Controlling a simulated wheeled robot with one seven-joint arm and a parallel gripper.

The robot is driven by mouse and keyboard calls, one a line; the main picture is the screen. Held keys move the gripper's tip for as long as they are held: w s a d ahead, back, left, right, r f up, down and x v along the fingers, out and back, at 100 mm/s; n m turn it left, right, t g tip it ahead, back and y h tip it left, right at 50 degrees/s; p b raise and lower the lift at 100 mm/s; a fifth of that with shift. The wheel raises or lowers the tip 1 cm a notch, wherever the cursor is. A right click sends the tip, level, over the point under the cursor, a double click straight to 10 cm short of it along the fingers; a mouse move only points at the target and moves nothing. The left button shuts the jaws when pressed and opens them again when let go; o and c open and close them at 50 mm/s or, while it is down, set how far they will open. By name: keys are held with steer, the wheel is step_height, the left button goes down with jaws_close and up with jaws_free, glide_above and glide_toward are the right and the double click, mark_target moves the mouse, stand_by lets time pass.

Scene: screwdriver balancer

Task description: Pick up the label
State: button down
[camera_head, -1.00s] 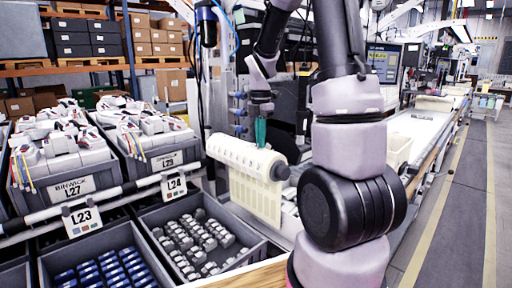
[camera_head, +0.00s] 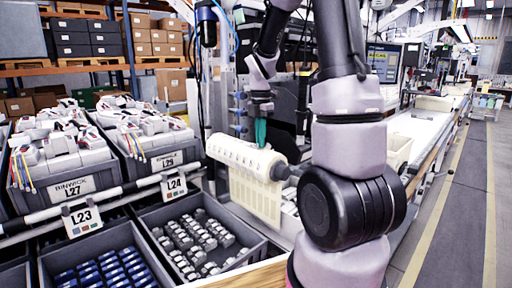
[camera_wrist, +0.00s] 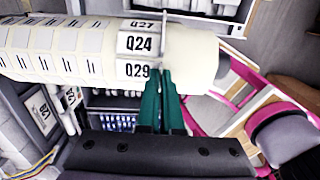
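A cream roll (camera_head: 240,155) carries rows of white labels and stands in front of my arm in the head view. In the wrist view the roll (camera_wrist: 70,50) crosses the top, with end labels reading Q27, Q24 (camera_wrist: 139,43) and Q29 (camera_wrist: 137,70). My gripper (camera_wrist: 161,75) has teal fingers, which also show in the head view (camera_head: 261,133). The fingers lie close together, with tips at the roll beside the Q29 label. A thin pale edge runs down to the tips; I cannot tell whether it is between them.
Below the roll is a grey bin (camera_head: 150,215) of small grey parts, beside a bin of blue parts (camera_head: 100,270). Bins of white devices (camera_head: 65,150) stand at left. A conveyor bench (camera_head: 425,130) runs away at right. A dark post (camera_head: 302,105) stands behind the roll.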

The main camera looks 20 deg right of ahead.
step_height(320, 180, up, 10)
stand_by(0.7)
